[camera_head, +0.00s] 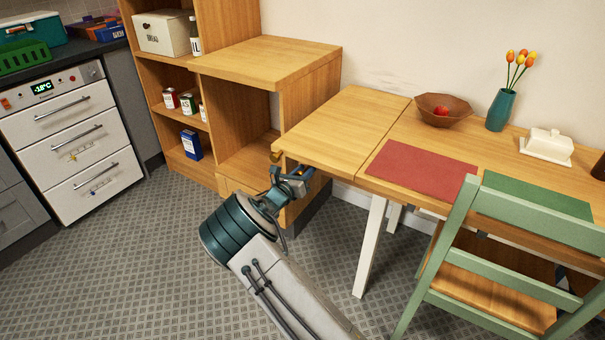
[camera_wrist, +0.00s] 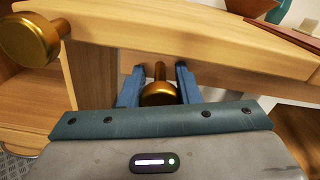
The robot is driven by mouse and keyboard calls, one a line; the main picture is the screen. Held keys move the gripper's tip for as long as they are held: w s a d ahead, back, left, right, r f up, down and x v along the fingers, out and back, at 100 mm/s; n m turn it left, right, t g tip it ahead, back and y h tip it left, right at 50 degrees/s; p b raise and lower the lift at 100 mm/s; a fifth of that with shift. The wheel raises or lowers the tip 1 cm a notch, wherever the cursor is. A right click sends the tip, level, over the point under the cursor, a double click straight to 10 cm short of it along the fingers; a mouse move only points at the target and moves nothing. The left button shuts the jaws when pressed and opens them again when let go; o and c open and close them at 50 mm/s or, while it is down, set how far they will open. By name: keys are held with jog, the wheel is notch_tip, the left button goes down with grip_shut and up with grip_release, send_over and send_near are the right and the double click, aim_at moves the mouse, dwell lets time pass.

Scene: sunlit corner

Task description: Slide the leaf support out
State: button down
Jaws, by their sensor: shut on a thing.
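The table's wooden leaf (camera_head: 335,125) is raised level at the left end of the table, and its front edge (camera_wrist: 215,45) crosses the wrist view. My gripper (camera_head: 292,178) is below the leaf's near left corner. In the wrist view my gripper's blue fingers (camera_wrist: 158,85) are shut on a brass knob (camera_wrist: 160,93). The knob's stem meets a wooden rail (camera_wrist: 215,82) under the leaf, which appears to be the leaf support. The rail's far end is hidden. A second brass knob (camera_wrist: 32,42) is to the left, near the leaf's corner (camera_head: 276,157).
A wooden shelf unit (camera_head: 293,57) stands close behind and left of the leaf. A white table leg (camera_head: 369,247) and a green chair (camera_head: 440,250) are to the right. A bowl (camera_head: 443,109) and red mat (camera_head: 422,169) lie on the table. Open floor (camera_head: 140,240) is at the left.

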jog(key=c, duration=1.1)
grip_release()
jog(key=shift+d, duration=0.1)
jog(key=shift+o, duration=0.2)
jog(key=p+v, duration=0.1)
jog(key=v, duration=1.2)
jog(key=shift+s, duration=0.35)
